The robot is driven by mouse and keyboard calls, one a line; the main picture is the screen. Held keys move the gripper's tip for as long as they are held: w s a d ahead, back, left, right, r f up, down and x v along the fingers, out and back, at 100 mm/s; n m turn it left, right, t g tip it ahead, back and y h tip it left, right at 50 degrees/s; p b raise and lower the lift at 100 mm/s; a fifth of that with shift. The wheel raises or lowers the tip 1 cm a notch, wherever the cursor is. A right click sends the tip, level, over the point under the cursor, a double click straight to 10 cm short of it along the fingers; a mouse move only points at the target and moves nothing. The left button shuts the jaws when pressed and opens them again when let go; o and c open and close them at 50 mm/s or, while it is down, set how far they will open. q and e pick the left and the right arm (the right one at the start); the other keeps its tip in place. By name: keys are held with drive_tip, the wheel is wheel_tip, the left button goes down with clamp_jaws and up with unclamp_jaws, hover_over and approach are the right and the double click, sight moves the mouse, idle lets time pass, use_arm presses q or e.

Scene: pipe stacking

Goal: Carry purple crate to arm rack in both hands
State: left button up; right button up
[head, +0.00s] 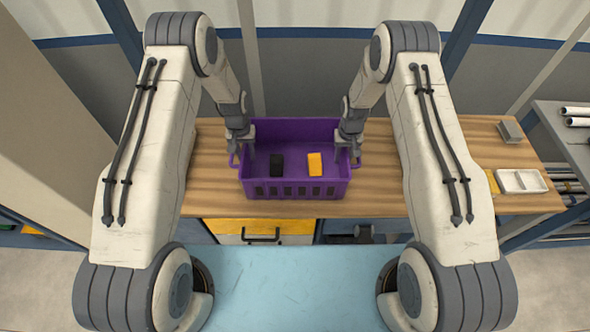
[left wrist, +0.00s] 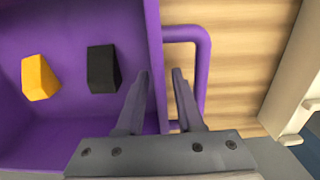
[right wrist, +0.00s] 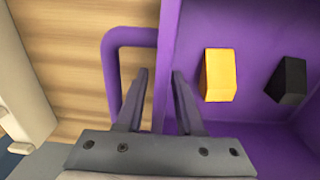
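The purple crate (head: 297,192) stands on the wooden bench top, with a black block (head: 276,165) and a yellow block (head: 315,163) inside. My left gripper (head: 241,153) is at its left end. In the left wrist view the fingers (left wrist: 160,75) are apart on either side of the crate's end wall, next to the handle loop (left wrist: 204,70). My right gripper (head: 347,152) is at the right end. In the right wrist view its fingers (right wrist: 159,74) are also apart, straddling the end wall beside the other handle loop (right wrist: 112,70). Contact with the wall cannot be told.
The wooden bench (head: 400,190) has free room on both sides of the crate. A white tray (head: 521,181) and a grey block (head: 509,132) lie at its right. A grey rack (head: 575,140) with rods stands at the far right.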

use_arm(q)
wheel_tip(320, 180, up, 12)
drive_tip(key=shift+f, duration=0.1)
use_arm(e)
wheel_tip(320, 180, up, 12)
idle(0.6)
idle(0.4)
